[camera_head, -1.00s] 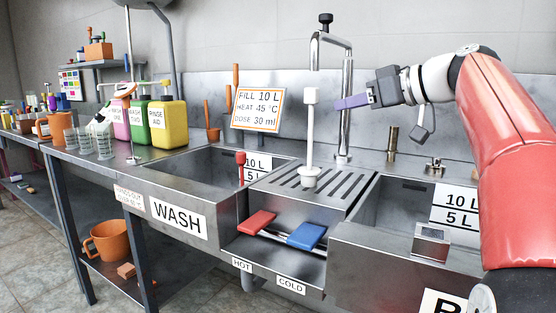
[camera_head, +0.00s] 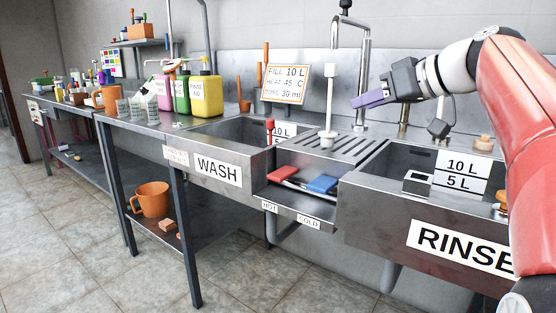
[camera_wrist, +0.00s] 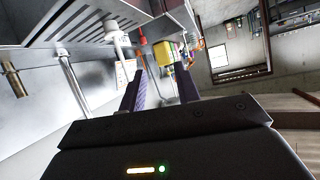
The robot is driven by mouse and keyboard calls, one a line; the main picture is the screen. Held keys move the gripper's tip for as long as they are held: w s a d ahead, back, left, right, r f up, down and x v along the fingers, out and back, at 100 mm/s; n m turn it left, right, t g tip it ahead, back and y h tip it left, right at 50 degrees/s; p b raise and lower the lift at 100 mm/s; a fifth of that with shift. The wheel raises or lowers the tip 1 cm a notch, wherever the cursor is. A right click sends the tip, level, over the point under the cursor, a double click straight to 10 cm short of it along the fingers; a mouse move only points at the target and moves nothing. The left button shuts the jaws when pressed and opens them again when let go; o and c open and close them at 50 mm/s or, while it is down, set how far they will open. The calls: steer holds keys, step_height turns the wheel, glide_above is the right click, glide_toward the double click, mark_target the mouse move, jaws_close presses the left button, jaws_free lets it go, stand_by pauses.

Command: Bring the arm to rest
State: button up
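My arm is the red one at the right of the head view, bent at the elbow. My gripper (camera_head: 362,101) is held in the air in front of the back wall, above the area between drainboard and rinse basin. Its purple fingers point left and slightly down. In the wrist view the two fingers (camera_wrist: 160,92) stand apart with nothing between them, so it is open and empty.
The sink unit has a wash basin (camera_head: 228,129), a ribbed drainboard (camera_head: 345,146) and a rinse basin (camera_head: 398,160). A tall tap (camera_head: 365,75) and a white-topped post (camera_head: 331,95) stand near my gripper. Colored jugs (camera_head: 205,95) stand left. Floor (camera_head: 60,230) is clear.

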steer(key=s+a+f+m+g+h, duration=0.1)
steer(key=s+a+f+m+h, duration=0.15)
steer(key=s+f, duration=0.4)
steer(key=s+a+f+m+g+h, duration=0.2)
steer(key=s+a+f, duration=0.15)
steer(key=f, duration=0.55)
steer(key=s+d+f+m+g+h, duration=0.1)
steer(key=s+d+f+m+h, duration=0.1)
steer(key=s+f, duration=1.4)
step_height(320, 180, down, 3)
steer(key=shift+s+d+f+h, duration=0.1)
steer(key=shift+s+d+h, duration=0.2)
steer(key=shift+d+h, duration=0.65)
steer(key=shift+m, duration=0.25)
